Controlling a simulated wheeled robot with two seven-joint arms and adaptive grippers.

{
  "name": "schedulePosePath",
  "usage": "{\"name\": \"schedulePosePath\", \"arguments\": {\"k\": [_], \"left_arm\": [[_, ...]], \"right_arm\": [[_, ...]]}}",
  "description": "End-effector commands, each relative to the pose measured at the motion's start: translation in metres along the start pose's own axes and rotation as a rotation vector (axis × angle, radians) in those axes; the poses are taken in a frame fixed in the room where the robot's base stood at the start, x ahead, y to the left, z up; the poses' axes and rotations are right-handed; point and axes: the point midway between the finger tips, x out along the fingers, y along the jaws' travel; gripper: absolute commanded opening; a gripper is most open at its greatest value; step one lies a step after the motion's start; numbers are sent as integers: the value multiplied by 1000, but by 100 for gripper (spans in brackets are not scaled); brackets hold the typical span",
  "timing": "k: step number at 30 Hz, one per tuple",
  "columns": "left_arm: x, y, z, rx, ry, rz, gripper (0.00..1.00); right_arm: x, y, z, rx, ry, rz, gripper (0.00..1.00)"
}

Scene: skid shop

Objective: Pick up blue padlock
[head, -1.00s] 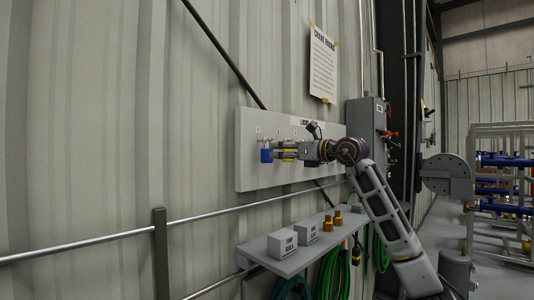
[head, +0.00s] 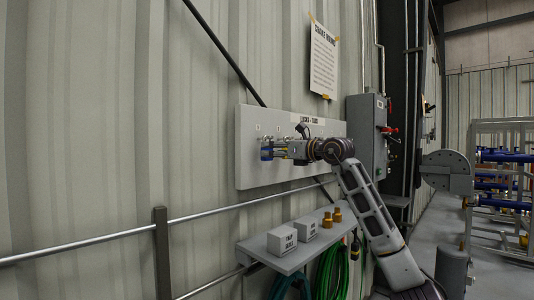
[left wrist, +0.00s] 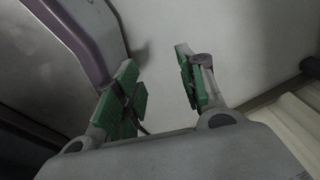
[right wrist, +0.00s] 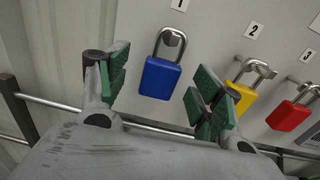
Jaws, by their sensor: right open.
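The blue padlock (right wrist: 160,78) hangs by its shackle on a peg under label 1 in the right wrist view. In the head view only a bit of its blue body (head: 266,154) shows beside my gripper. My right gripper (right wrist: 158,88) is open, with one finger on each side of the padlock; I cannot tell whether they touch it. In the head view my right gripper (head: 274,151) reaches in from the right at the board. My left gripper (left wrist: 157,75) is open and empty in the left wrist view.
A yellow padlock (right wrist: 243,95) and a red padlock (right wrist: 290,114) hang to the right on the grey board (head: 252,178). Below, a shelf (head: 280,257) bears grey boxes (head: 282,240) and brass pieces (head: 327,219). A rail (head: 85,243) runs along the wall.

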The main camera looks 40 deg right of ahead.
Motion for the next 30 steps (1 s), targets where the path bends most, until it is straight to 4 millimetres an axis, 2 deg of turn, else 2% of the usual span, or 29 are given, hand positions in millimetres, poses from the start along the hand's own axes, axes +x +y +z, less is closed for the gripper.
{"name": "schedulePosePath", "arguments": {"k": [4,12,18,28,30], "left_arm": [[-6,-3,13,1,-19,-2,40],[-13,4,11,0,-16,6,40],[-14,14,6,-2,-7,16,40],[-14,12,12,-1,-17,14,40],[-14,11,15,-1,-20,13,40]], "right_arm": [[14,-3,0,1,0,2,66],[35,-4,-1,0,0,1,66],[38,-4,-2,-1,0,-1,66],[38,-4,-2,-1,1,0,66],[38,-4,-2,-1,1,0,60]]}}
